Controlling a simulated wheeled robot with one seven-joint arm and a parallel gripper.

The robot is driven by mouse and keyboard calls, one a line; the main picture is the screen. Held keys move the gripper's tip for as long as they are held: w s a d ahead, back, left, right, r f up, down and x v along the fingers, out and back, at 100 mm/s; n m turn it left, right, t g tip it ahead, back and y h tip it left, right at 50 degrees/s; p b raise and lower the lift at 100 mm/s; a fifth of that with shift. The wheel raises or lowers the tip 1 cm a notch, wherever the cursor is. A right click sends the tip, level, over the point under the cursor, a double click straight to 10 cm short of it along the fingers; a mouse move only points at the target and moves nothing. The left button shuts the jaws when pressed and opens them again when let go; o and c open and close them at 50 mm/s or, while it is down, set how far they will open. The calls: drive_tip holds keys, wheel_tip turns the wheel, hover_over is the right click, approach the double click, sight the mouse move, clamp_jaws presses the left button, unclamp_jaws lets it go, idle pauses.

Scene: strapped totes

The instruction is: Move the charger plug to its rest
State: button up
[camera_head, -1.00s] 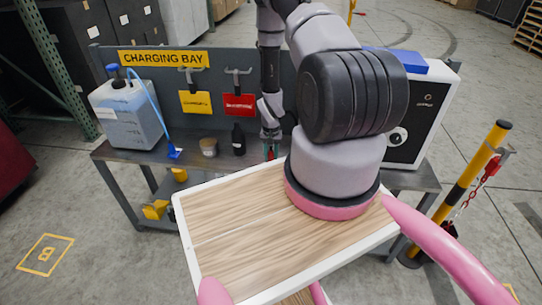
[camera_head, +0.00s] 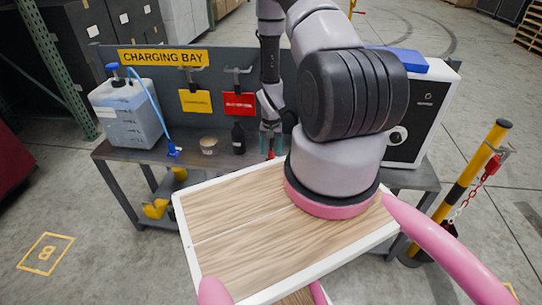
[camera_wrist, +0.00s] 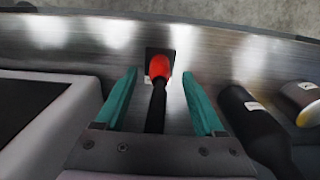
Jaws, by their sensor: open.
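In the wrist view a red-orange plug-like piece (camera_wrist: 159,66) with a black shaft or cable (camera_wrist: 156,108) stands over a small dark square plate (camera_wrist: 152,53) on the metal bench; I take it for the charger plug. My gripper (camera_wrist: 158,80) is open, its teal fingers on either side of the black part, with visible gaps and no contact. In the head view my gripper (camera_head: 271,141) is above the back of the bench, with a small red spot (camera_head: 270,156) just below it. The plug's lower end and whether it is seated cannot be made out.
On the bench stand a dark bottle (camera_head: 238,140), a small tub (camera_head: 208,146), a jug with a blue hose (camera_head: 128,115) and a white-and-black cabinet (camera_head: 425,115). The back panel (camera_head: 215,75) bears hanging tags. A yellow-black post (camera_head: 475,175) stands at right.

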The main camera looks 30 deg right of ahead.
wheel_tip(320, 180, up, 7)
drive_tip(key=shift+r, duration=0.15)
idle(0.5)
drive_tip(key=shift+w+r, duration=0.2)
drive_tip(key=shift+r, duration=0.15)
drive_tip(key=w+a+r+n+t, duration=0.1)
drive_tip(key=a+r+t, duration=0.15)
drive_tip(key=r, duration=1.35)
drive_tip(key=a+r+t, duration=0.1)
drive_tip(key=a+r, duration=0.2)
drive_tip(key=r, duration=1.3)
drive_tip(key=s+a+r+t+y, duration=0.1)
drive_tip(key=s+a+r, duration=0.3)
drive_tip(key=s+r, duration=0.6)
drive_tip(key=s+a+r+n+t+y, duration=0.1)
drive_tip(key=s+a+r+t, duration=0.1)
drive_tip(key=s+r, duration=0.9)
drive_tip(key=shift+a+n+t, duration=0.3)
drive_tip(key=shift+a+t, duration=0.05)
drive_tip(key=shift+a, duration=0.55)
